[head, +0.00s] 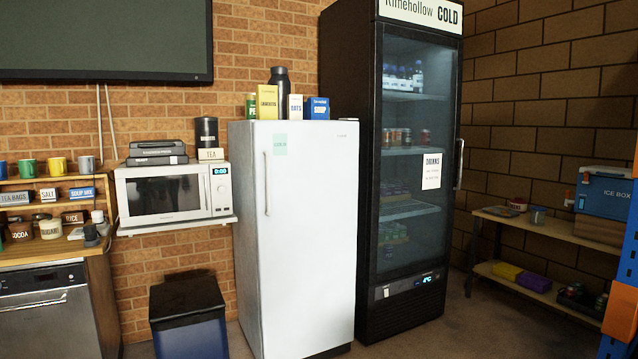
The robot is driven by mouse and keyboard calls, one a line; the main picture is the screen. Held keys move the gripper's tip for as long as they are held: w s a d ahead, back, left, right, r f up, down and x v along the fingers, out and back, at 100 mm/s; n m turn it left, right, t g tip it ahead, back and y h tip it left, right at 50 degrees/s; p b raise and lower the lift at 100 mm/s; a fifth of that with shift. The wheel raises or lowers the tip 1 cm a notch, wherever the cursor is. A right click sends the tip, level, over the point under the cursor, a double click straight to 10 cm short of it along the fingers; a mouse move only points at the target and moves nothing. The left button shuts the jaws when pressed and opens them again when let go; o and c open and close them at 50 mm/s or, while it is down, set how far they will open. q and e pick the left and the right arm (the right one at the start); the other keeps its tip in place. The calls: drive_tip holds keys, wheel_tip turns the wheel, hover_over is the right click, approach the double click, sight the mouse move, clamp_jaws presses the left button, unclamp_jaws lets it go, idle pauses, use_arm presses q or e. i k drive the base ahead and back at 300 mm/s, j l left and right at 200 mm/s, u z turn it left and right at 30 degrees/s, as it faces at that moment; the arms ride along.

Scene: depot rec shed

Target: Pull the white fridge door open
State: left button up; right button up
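The white fridge (312,235) stands upright in the middle of the head view, against the brick wall. Its door faces me and looks closed. A slim vertical handle (266,184) runs along the upper left side of the door, and a pale green note (281,141) is stuck near the top. The hinge side is not clearly visible; the handle is on the left edge. Neither of my grippers shows in the view.
A tall black glass-door drinks cooler (408,180) stands close at the fridge's right. Left are a microwave (172,193) on a wall shelf and a dark bin (188,312) on the floor. Boxes and a dark flask (280,80) stand on the fridge top.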

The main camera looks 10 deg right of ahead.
sight(306, 173)
drive_tip(key=i+j+z, duration=0.25)
drive_tip(key=i, duration=0.3)
drive_tip(key=i+j+z, duration=0.3)
drive_tip(key=i, duration=0.2)
drive_tip(key=i+j, duration=0.3)
drive_tip(key=i, duration=0.2)
drive_tip(key=i+j+z, duration=0.1)
drive_tip(key=i+j, duration=0.25)
drive_tip(key=i, duration=0.15)
